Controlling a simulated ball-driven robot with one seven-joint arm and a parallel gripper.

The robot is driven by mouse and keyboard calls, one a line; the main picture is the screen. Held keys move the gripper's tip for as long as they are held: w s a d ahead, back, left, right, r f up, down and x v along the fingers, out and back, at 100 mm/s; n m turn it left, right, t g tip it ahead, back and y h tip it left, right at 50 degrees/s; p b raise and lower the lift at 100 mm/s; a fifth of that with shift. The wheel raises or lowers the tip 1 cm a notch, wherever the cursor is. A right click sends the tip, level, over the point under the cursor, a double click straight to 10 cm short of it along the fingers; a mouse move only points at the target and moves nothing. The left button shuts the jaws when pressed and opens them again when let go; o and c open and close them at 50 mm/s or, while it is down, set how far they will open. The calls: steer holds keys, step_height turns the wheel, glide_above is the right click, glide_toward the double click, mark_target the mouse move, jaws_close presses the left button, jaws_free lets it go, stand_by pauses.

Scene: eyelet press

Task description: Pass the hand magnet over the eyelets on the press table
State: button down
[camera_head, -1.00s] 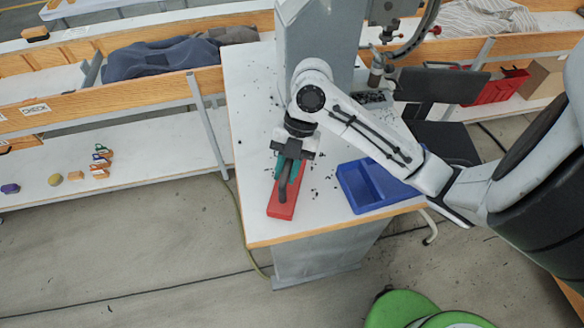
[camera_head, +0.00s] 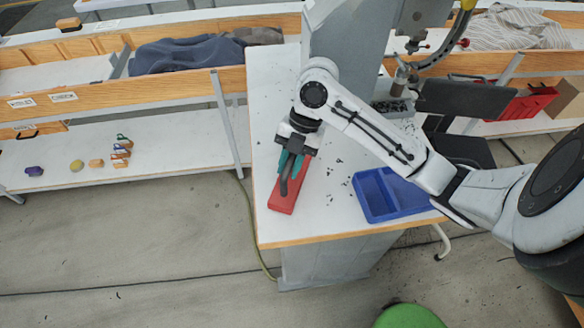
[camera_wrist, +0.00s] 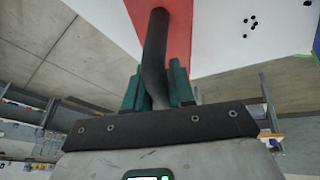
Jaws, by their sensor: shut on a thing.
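The hand magnet is a red block (camera_head: 283,199) with a dark curved handle (camera_wrist: 154,50). It is at the left front part of the white press table (camera_head: 325,225). My gripper (camera_head: 291,170) has green fingers and is shut on the magnet's handle from above. In the wrist view the handle stands between the green fingers (camera_wrist: 156,88), with the red block beyond. I cannot tell whether the block touches the table top. Small black eyelets (camera_head: 330,171) lie scattered on the table to the right of the magnet, with others farther back, and some show in the wrist view (camera_wrist: 250,25).
A blue two-part tray (camera_head: 425,208) sits at the table's right front. The grey press column (camera_head: 345,45) stands at the back. Shelves with a dark cloth (camera_head: 185,57) are at the left, and a red crate (camera_head: 530,103) is at the right. A green round thing (camera_head: 408,316) is below.

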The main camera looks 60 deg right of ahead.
steer(key=shift+w+d+r, duration=0.15)
steer(key=shift+w+d, duration=0.5)
steer(key=shift+w, duration=0.15)
steer(key=shift+w+d+r, duration=0.1)
steer(key=shift+w+d, duration=0.55)
steer(key=shift+w, duration=0.1)
steer(key=shift+s+a+b, duration=0.15)
steer(key=shift+s+b, duration=0.95)
steer(key=shift+s, duration=2)
steer(key=shift+s+a+b, duration=0.1)
steer(key=shift+s+b, duration=0.95)
steer(key=shift+s, duration=2)
steer(key=shift+s+a, duration=0.1)
steer(key=shift+s, duration=0.65)
steer(key=shift+s+b, duration=0.1)
steer(key=shift+b, duration=0.2)
steer(key=shift+s+d+f+b, duration=0.1)
steer(key=shift+s+d+b, duration=0.25)
steer(key=shift+s+d, duration=0.15)
steer(key=shift+s+d+b, duration=0.45)
steer(key=shift+s+d, duration=0.35)
steer(key=shift+s, duration=0.2)
steer(key=shift+s+d+b, duration=0.45)
steer(key=shift+s+d, duration=0.3)
steer(key=shift+s, duration=0.25)
